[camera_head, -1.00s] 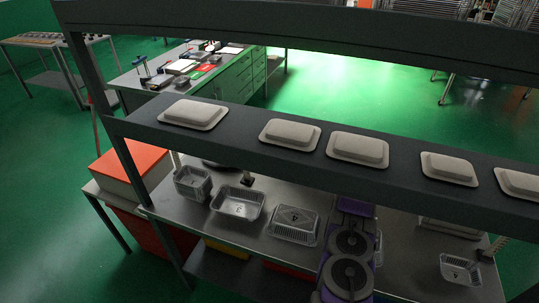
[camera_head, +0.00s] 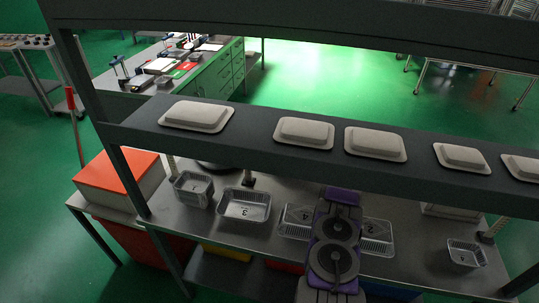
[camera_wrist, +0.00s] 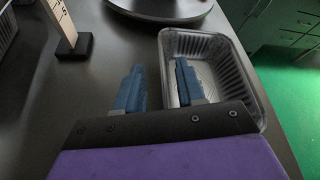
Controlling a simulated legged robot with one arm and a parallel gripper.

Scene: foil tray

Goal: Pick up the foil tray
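A clear-grey ribbed foil tray (camera_wrist: 240,82) lies open side up in the wrist view, right of centre. My gripper (camera_wrist: 158,88) has two blue fingers spread apart with nothing between them but part of the tray's left wall. The left finger is outside the tray and the right finger is over its inside. Contact is unclear. In the head view, several foil trays lie on the bench, including one marked 3 (camera_head: 262,205) and one marked 2 (camera_head: 378,246). My purple arm hides my fingertips there, so I cannot tell which tray they straddle.
A dark shelf (camera_head: 255,137) with several pale lidded trays (camera_head: 304,131) crosses above the bench (camera_head: 220,228). Stacked trays (camera_head: 192,190) stand at left. In the wrist view, a round dark plate (camera_wrist: 160,8) and a card stand (camera_wrist: 72,46) are nearby.

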